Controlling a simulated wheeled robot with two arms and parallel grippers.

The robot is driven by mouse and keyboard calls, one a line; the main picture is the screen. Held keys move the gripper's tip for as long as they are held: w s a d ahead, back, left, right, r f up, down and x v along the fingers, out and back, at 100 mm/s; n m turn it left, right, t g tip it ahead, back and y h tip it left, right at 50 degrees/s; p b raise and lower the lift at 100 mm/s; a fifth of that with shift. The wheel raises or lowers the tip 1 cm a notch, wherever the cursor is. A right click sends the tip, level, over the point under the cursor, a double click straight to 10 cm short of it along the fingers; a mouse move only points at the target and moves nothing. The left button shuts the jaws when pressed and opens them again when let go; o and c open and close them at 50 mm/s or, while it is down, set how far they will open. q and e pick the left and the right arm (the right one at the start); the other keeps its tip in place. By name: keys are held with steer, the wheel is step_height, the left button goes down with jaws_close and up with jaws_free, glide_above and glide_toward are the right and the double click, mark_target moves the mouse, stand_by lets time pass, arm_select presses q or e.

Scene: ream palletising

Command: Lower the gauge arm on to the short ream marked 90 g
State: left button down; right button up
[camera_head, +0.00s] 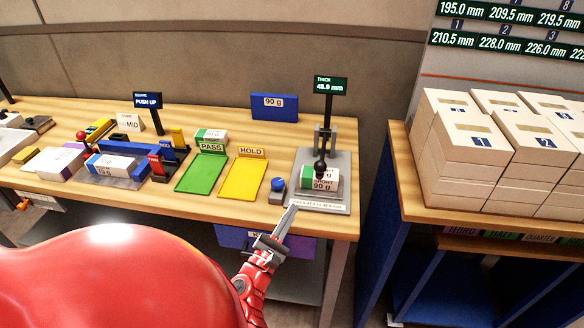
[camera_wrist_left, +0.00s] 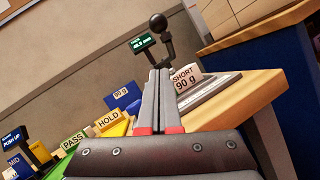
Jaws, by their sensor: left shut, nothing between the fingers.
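The thickness gauge (camera_head: 328,139) stands at the right end of the bench, with a black ball on its arm and a display (camera_head: 331,85) reading 48.9 mm. The short ream marked 90 g (camera_head: 325,184), white and green, lies on the gauge's grey base, partly hidden by the ball. In the left wrist view the ball (camera_wrist_left: 158,22) stands high, above the ream (camera_wrist_left: 186,81). I cannot tell whether the gauge foot touches the ream. My left gripper (camera_head: 294,207) is shut and empty, in front of the gauge base and apart from the ball. My right gripper is not in view.
A blue button (camera_head: 278,185), the yellow HOLD mat (camera_head: 243,180) and the green PASS mat (camera_head: 201,173) lie left of the gauge. A blue 90 g bin (camera_head: 274,107) stands behind. Stacked boxes (camera_head: 480,143) fill a separate table at right, across a gap.

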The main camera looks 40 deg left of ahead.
mark_target(315, 164)
arm_select(q)
steer(key=w+r+p, duration=0.4)
steer(key=w+r, duration=0.1)
steer(key=w, duration=0.2)
steer(key=shift+w+r+p, duration=0.35)
steer(key=shift+p, duration=0.05)
steer(key=shift+f, duration=0.1)
steer(key=r+p, duration=0.2)
steer(key=p, duration=0.1)
steer(key=r+g+p, duration=0.1)
steer(key=p, duration=0.1)
steer(key=shift+w+a+r, duration=0.15)
steer(key=shift+w+r, duration=0.1)
steer(key=shift+r, duration=0.1)
steer(key=shift+f, duration=0.15)
